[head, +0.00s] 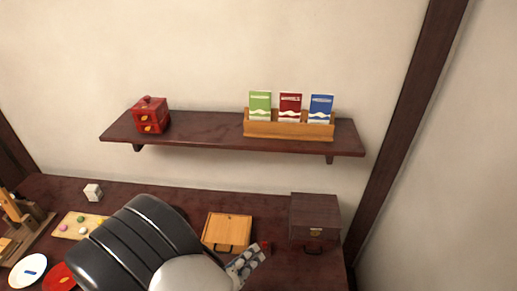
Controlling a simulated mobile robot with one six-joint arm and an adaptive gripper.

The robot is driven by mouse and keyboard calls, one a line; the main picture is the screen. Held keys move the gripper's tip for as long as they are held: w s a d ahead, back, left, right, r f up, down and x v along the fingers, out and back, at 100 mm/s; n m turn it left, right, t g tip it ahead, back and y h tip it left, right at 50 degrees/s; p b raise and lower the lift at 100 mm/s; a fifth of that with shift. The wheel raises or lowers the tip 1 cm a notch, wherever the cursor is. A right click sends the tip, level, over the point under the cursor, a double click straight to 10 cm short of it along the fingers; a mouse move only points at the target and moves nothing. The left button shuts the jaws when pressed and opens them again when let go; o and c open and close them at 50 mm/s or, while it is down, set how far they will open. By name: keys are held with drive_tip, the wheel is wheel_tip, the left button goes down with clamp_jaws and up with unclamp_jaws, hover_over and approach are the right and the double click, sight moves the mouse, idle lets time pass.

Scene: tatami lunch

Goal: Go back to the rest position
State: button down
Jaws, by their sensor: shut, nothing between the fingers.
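My arm crosses the bottom of the head view as a black banded link and a pale rounded joint, above the dark table. The fingers of my gripper do not show in this view. My arm hides part of the table's front and middle.
Plates (28,271) lie left.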

drive_tip(key=s+d+r+m+g, duration=0.45)
drive_tip(key=d+r+m, duration=0.3)
drive_tip(key=m, duration=0.35)
drive_tip(key=s+d+r+m+g, duration=0.3)
drive_tip(key=d+r+m+g, duration=0.3)
drive_tip(key=d+m, duration=0.35)
drive_tip(key=s+r+m+t+y, duration=0.1)
drive_tip(key=s+r+m+y, duration=0.3)
drive_tip(key=m, duration=0.5)
drive_tip(key=s+a+r+m+t+y, duration=0.1)
drive_tip(key=s+r+m+y, duration=0.3)
drive_tip(key=m, duration=0.5)
drive_tip(key=shift+s+r+m+t+y, duration=0.2)
drive_tip(key=shift+r+m+t+y, duration=0.2)
drive_tip(key=shift+t+y, duration=0.25)
drive_tip(key=shift+a, duration=0.1)
